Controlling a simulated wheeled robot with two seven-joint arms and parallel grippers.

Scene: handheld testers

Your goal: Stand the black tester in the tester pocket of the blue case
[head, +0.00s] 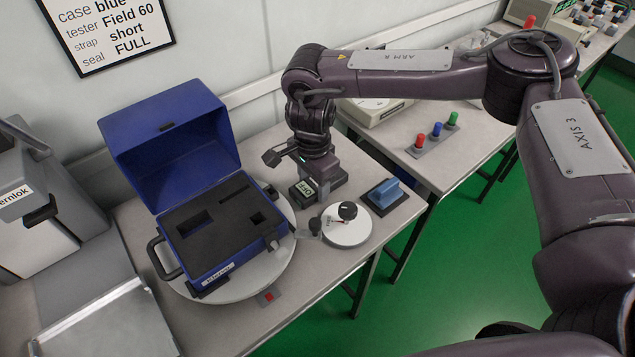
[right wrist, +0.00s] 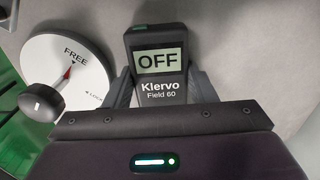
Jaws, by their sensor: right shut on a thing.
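The black tester (head: 304,190) is at the right gripper, right of the case; its screen reads OFF. In the right wrist view the tester (right wrist: 158,68) shows the label "Klervo Field 60". My right gripper (right wrist: 160,88) is shut on it, one finger at each side. I cannot tell whether the tester touches the table. The blue case (head: 218,262) stands open on a round grey turntable (head: 284,262). Its black foam (head: 222,222) has a larger rectangular pocket (head: 194,224), a narrow slot and a small square hole, with no tester in them. My left gripper is out of view.
A white dial (head: 346,234) with a black knob stands right of the case; its pointer is at FREE in the wrist view. A blue block (head: 385,193) sits on a dark pad behind it. The raised blue lid (head: 165,125) stands at the back. A metal tray (head: 110,322) is front left.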

